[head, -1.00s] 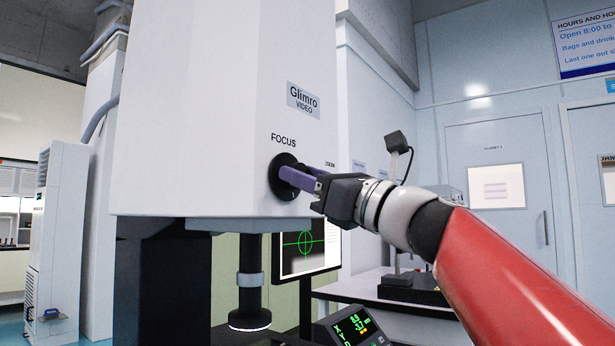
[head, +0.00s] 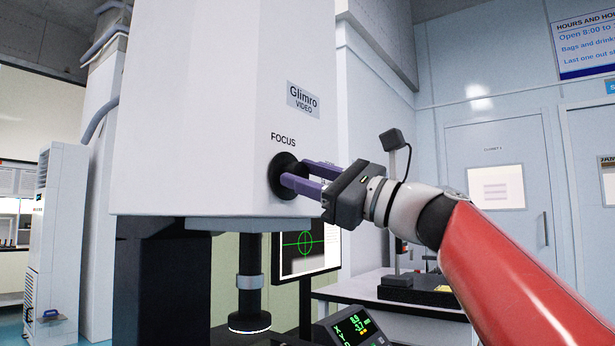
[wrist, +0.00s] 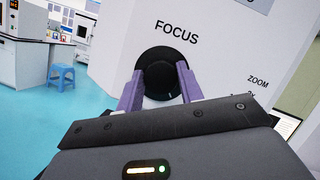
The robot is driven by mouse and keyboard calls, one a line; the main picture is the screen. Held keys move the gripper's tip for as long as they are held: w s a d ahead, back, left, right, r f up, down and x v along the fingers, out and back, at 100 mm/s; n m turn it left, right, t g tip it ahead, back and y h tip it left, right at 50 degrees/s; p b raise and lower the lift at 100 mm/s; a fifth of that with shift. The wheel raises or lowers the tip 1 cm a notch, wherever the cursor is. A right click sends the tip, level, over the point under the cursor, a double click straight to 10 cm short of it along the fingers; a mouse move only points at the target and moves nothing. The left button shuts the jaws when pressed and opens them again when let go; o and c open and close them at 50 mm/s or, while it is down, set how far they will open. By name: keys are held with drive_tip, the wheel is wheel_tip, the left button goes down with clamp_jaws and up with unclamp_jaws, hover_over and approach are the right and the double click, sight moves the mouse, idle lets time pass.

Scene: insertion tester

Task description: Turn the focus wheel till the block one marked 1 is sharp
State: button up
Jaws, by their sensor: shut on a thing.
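The black focus wheel (head: 284,176) sits on the side of the white Glimro Video machine (head: 200,120), under the FOCUS label. It also shows in the wrist view (wrist: 158,72). My gripper (head: 291,174) has its two purple fingers on opposite sides of the wheel and is shut on it. In the wrist view the gripper (wrist: 158,85) is rolled relative to the label. The monitor (head: 308,245) behind the machine shows a green circle and crosshair on a dark and grey picture. Its right part is cut by a white panel. I cannot make out a block or a 1 mark.
A lens column (head: 250,285) with a lit ring hangs under the machine. A readout box (head: 352,328) with green digits stands below my arm. A ZOOM label (wrist: 258,81) is right of the wheel. A blue stool (wrist: 62,76) stands on open floor.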

drive_tip(key=shift+n+g+p, duration=0.3)
drive_tip(key=shift+n+g, duration=0.35)
drive_tip(key=shift+n, duration=0.75)
drive_tip(key=shift+n+g+p, duration=0.3)
drive_tip(key=shift+n+g, duration=0.35)
drive_tip(key=shift+n, duration=0.75)
drive_tip(key=o, duration=1)
drive_tip(key=b+v, duration=0.1)
drive_tip(key=v, duration=0.7)
drive_tip(key=shift+w+a, duration=0.1)
drive_tip(key=shift+w, duration=0.05)
